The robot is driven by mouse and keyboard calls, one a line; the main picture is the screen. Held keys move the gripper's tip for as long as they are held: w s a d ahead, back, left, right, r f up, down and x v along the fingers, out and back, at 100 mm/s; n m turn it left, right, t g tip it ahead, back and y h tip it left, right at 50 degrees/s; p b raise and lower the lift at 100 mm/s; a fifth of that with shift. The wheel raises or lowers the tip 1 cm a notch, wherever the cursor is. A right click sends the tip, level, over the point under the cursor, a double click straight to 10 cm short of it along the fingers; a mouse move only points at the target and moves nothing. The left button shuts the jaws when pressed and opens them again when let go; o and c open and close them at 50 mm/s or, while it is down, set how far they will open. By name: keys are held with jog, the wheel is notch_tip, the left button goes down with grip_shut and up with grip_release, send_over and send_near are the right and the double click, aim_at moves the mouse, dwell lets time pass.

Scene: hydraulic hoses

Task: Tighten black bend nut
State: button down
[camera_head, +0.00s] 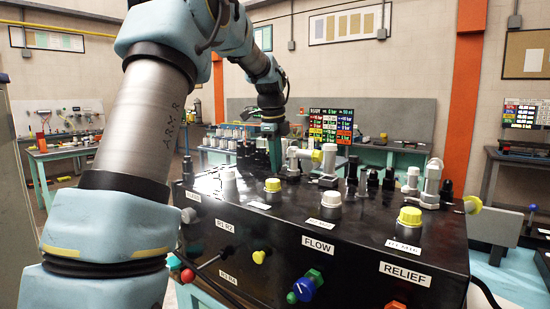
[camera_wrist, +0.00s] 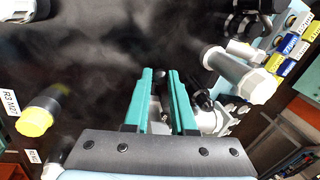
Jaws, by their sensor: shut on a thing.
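My gripper (camera_head: 275,168) points down at the far side of the black hydraulic box (camera_head: 345,255), among the fittings. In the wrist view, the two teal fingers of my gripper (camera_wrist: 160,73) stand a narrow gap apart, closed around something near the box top. The black bend nut cannot be made out clearly; the fingers and the dark background hide what they grip. Grey metal fitting parts (camera_wrist: 209,121) show just right of the fingers.
A pale fitting with a light hexagonal cap (camera_wrist: 262,86) stands close to the right of the fingers. A yellow-capped fitting (camera_wrist: 36,122) stands to the left. Several black fittings (camera_head: 373,180) and a grey fitting with a yellow cap (camera_head: 410,216) stand on the box top.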

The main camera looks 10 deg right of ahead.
aim_at(275, 177)
jog(key=shift+w+d+m+p, duration=0.2)
jog(key=shift+d+m+p, duration=0.1)
jog(key=shift+m, duration=0.35)
jog(key=shift+w+d+m+p, duration=0.2)
jog(key=shift+m+p, duration=0.1)
jog(key=shift+m, duration=0.35)
jog(key=c, duration=0.7)
grip_release()
jog(key=shift+c, duration=0.2)
notch_tip(275, 177, up, 11)
jog(key=s+a+b, duration=0.1)
jog(key=b, duration=0.1)
jog(key=shift+s+a+f+b, duration=0.2)
jog(key=shift+a+b, duration=0.1)
